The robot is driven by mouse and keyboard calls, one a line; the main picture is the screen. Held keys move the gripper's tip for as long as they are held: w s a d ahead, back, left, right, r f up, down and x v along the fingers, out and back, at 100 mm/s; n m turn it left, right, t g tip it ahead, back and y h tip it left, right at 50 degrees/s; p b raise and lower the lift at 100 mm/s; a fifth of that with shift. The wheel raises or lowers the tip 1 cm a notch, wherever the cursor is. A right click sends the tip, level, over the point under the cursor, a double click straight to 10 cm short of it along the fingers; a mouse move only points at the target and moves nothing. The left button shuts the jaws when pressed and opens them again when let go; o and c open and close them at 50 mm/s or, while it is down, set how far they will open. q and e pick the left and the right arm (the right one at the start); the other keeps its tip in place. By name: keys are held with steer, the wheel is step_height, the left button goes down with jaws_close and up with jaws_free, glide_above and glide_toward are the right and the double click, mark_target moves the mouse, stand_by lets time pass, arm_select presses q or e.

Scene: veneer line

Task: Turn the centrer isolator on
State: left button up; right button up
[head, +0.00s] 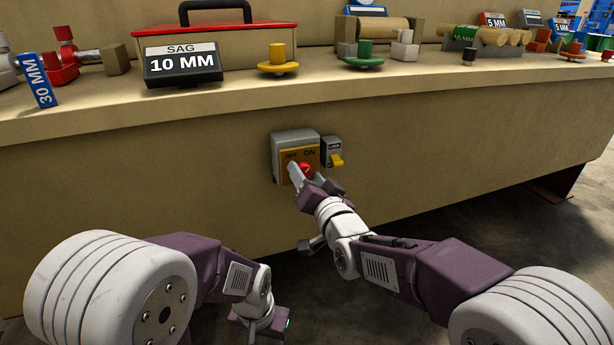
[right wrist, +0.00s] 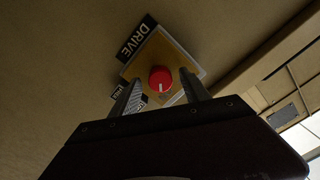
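The isolator is a grey box (head: 296,140) on the bench's front panel, with a yellow plate marked OFF and ON and a red knob (head: 305,168). In the right wrist view the red knob (right wrist: 160,79) has a white mark pointing down in the picture; a dark label beside its plate reads DRIVE (right wrist: 137,40). I see no centrer label. My right gripper (head: 308,178) is open at the knob. Its fingers (right wrist: 160,92) stand either side of the knob, apart from it as seen. My left gripper (head: 264,322) is low by the floor, its fingers unclear.
The panel left of the isolator is clear.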

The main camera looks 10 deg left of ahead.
steer(key=shift+s+d+r, duration=0.1)
steer(key=shift+s+d, duration=0.05)
steer(key=shift+s, duration=0.1)
steer(key=p+v, duration=0.3)
steer(key=v, duration=0.5)
steer(key=shift+s+d, duration=0.15)
steer(key=shift+d, duration=0.05)
